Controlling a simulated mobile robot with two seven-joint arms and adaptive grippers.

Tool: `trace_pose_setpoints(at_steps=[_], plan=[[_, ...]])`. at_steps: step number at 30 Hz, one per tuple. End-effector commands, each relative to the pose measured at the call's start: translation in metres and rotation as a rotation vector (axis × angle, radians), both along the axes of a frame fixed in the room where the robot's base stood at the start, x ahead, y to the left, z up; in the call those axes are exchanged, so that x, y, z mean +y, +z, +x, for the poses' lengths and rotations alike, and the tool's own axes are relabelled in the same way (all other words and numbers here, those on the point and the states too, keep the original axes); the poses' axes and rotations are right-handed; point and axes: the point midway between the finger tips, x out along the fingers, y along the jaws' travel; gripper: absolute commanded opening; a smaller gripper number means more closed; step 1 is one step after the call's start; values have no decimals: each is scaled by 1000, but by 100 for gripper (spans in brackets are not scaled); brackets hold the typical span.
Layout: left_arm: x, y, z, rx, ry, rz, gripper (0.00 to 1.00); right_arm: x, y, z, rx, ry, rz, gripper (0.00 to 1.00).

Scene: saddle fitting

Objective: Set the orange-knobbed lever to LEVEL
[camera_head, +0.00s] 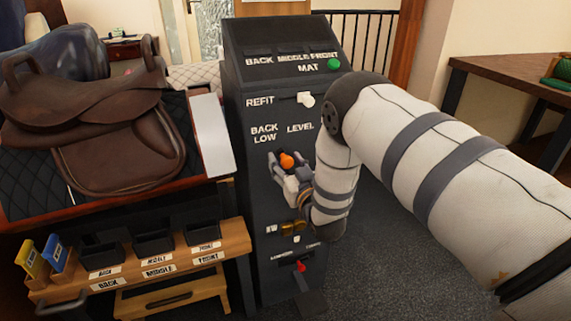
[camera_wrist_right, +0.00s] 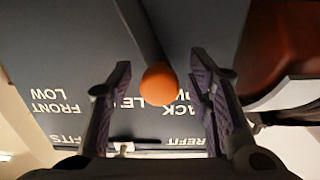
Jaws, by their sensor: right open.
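The orange knob (camera_head: 287,160) of the lever is on the front of the dark cabinet, below the BACK LOW and LEVEL labels. In the right wrist view the knob (camera_wrist_right: 158,84) lies between the two fingers of my right gripper (camera_wrist_right: 160,68), with gaps on both sides. Its dark stem (camera_wrist_right: 140,28) runs up and slightly left there. The knob covers parts of the upside-down LEVEL and BACK LOW labels. In the head view my right gripper (camera_head: 285,168) is open around the knob. My forearm hides the FRONT LOW label there. My left gripper is not in view.
The cabinet (camera_head: 240,110) also has a white REFIT knob (camera_head: 306,99), a green button (camera_head: 334,63) and a red-knobbed control (camera_head: 300,266). A brown saddle (camera_head: 95,110) stands at left, above a wooden shelf (camera_head: 235,238) with black bins. A table (camera_head: 510,70) is at right.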

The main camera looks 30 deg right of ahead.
Motion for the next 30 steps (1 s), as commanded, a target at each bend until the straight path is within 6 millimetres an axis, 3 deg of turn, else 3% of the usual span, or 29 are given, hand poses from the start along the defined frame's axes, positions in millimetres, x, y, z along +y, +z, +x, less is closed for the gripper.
trace_pose_setpoints(at_steps=[7,13,19,24,30], plan=[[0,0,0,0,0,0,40,0,1,2,0,0,0,46],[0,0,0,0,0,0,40,0,1,1,0,0,0,1],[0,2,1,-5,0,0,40,-3,3,1,-4,-1,16,0],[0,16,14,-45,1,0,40,-33,18,-7,-60,-9,218,0],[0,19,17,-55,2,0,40,-57,15,-13,-98,-5,408,0]])
